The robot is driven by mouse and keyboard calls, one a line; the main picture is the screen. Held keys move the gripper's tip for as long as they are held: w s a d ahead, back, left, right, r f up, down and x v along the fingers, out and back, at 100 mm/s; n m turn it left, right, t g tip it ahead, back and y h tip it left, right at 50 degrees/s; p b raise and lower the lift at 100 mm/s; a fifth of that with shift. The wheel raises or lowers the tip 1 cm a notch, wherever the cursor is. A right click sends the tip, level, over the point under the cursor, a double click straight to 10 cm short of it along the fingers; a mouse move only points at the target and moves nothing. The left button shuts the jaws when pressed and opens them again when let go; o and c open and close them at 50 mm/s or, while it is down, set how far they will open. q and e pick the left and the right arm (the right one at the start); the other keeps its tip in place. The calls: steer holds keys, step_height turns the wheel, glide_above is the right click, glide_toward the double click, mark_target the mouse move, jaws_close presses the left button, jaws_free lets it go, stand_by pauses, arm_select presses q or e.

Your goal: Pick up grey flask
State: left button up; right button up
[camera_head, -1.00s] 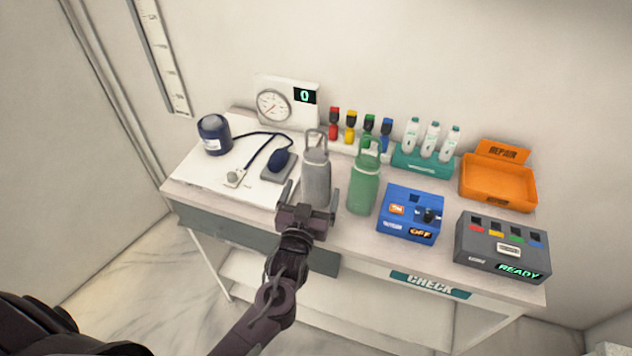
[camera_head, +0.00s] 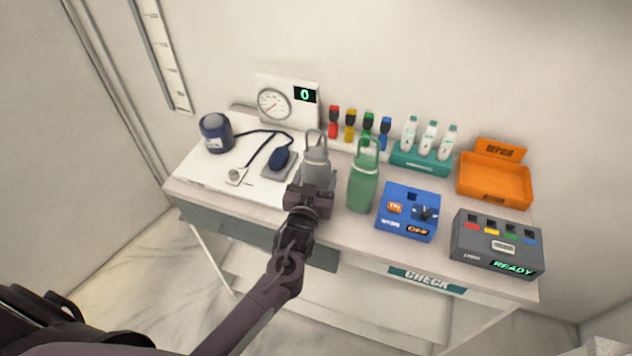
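The grey flask (camera_head: 317,170) stands upright near the middle of the table, with a loop handle on its lid. My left gripper (camera_head: 310,188) is right in front of its lower body and hides its base. The fingers are largely hidden against the flask, so I cannot tell whether they are closed on it. My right gripper is not in view.
A green flask (camera_head: 363,188) stands close to the right of the grey one. A blue switch box (camera_head: 407,222) and a grey box (camera_head: 497,246) are further right. A blood pressure bulb (camera_head: 279,159) lies at left.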

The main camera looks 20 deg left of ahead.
arm_select(q)
steer(key=shift+c, duration=0.6)
steer(key=shift+r, duration=0.15)
